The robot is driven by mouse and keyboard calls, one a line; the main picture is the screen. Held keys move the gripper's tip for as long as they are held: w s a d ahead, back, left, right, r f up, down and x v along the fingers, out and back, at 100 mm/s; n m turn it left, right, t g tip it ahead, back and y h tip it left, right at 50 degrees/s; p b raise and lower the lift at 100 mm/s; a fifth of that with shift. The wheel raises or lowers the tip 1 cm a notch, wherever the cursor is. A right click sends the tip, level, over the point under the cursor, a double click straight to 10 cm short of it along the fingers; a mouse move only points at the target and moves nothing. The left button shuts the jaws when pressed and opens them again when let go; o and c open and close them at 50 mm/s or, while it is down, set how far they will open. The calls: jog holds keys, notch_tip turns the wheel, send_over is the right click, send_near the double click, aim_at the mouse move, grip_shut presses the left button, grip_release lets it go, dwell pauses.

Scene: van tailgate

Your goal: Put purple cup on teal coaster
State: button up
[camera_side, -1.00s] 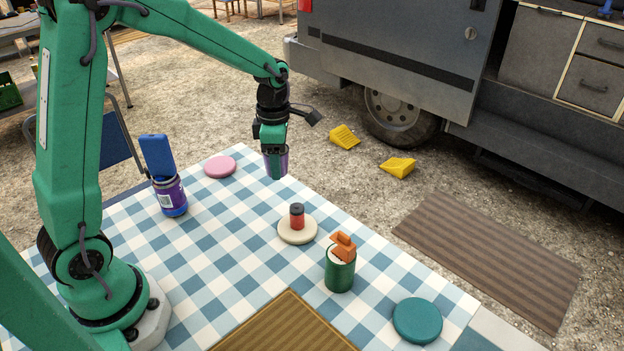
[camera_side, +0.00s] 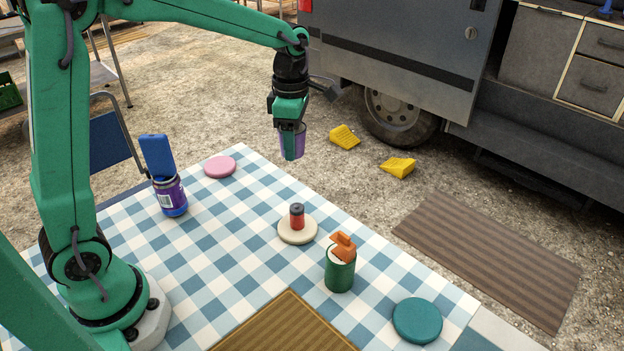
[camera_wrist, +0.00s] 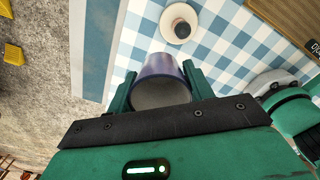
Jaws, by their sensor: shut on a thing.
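The purple cup (camera_side: 297,142) is held up in the air by my gripper (camera_side: 291,138), near the far edge of the table. In the wrist view my gripper (camera_wrist: 160,88) has one finger on each side of the cup (camera_wrist: 160,66), and the open mouth of the cup faces the camera. The teal coaster (camera_side: 417,320) is a round disc at the near right corner of the table, with nothing on it. My gripper is well apart from it, up and to the left.
A cream disc (camera_side: 288,236) bears a small red and black item (camera_side: 297,216). A green can (camera_side: 340,274) with an orange top stands between it and the teal coaster. A pink disc (camera_side: 219,167), a purple jar (camera_side: 170,197) with a blue top and a brown mat (camera_side: 285,328) are also on the table.

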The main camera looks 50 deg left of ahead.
jog(key=s+d+m, duration=0.2)
jog(key=d+m, duration=0.2)
jog(key=d, duration=0.8)
jog(key=s+d+m, duration=0.2)
jog(key=d+m, duration=0.3)
jog(key=d, duration=0.8)
jog(key=s+d+m, duration=0.6)
jog(key=s+d, duration=0.4)
jog(key=d, duration=0.4)
jog(key=f, duration=0.5)
jog(key=shift+s+d+f, duration=0.1)
jog(key=shift+s+d, duration=0.15)
jog(key=shift+d, duration=0.1)
jog(key=shift+w, duration=0.1)
send_over(419, 319)
notch_tip(419, 319, down, 7)
jog(key=shift+f, duration=2)
